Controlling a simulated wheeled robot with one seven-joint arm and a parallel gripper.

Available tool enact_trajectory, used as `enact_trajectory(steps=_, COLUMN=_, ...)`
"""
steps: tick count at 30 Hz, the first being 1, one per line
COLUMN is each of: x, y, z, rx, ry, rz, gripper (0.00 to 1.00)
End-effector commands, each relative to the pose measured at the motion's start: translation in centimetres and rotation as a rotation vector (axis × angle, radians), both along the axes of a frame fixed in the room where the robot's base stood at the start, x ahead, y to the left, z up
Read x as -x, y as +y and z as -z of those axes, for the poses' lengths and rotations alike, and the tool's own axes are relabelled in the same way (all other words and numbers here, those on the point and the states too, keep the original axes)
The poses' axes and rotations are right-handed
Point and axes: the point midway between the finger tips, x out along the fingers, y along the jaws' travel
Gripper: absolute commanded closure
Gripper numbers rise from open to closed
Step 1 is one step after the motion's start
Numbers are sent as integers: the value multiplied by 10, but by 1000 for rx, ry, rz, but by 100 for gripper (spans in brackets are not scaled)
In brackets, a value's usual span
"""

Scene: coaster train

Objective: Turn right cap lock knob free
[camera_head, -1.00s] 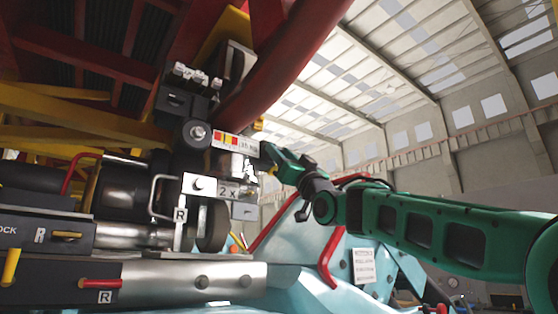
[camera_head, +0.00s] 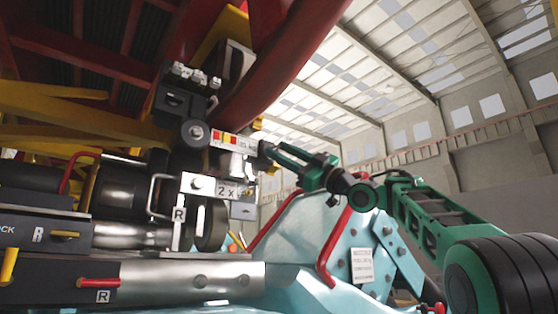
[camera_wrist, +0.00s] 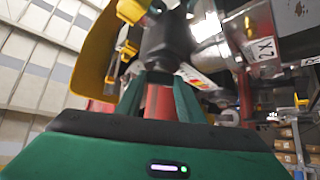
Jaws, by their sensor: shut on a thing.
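My gripper (camera_head: 268,150) reaches in from the right, its fingertips beside the upper right end of the coaster's coupling block. In the wrist view its two green fingers (camera_wrist: 160,80) are shut on a dark round knob (camera_wrist: 165,42), which I take for the right cap lock knob. The knob's far side is hidden, and its turn angle cannot be read. In the head view the fingertips cover the knob. A plate with red, yellow and white squares (camera_head: 232,140) sits just left of the fingertips.
A thick red curved tube (camera_head: 290,60) passes above my gripper. A bent red rail (camera_head: 333,240) stands on the light blue body (camera_head: 290,240) below. A yellow part (camera_wrist: 92,55) is close left of the fingers in the wrist view. Open hall lies to the right.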

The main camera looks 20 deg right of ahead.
Motion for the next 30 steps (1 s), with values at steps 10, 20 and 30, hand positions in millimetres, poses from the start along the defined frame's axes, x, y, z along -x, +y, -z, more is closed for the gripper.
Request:
enact_trajectory(steps=10, x=-1, y=-2, z=-2, rx=147, ry=-48, rz=0, gripper=88)
enact_trajectory(steps=20, x=-2, y=-3, z=-3, rx=232, ry=-75, rz=-1, gripper=88)
enact_trajectory(steps=30, x=-2, y=-3, z=-5, rx=268, ry=-88, rz=0, gripper=88)
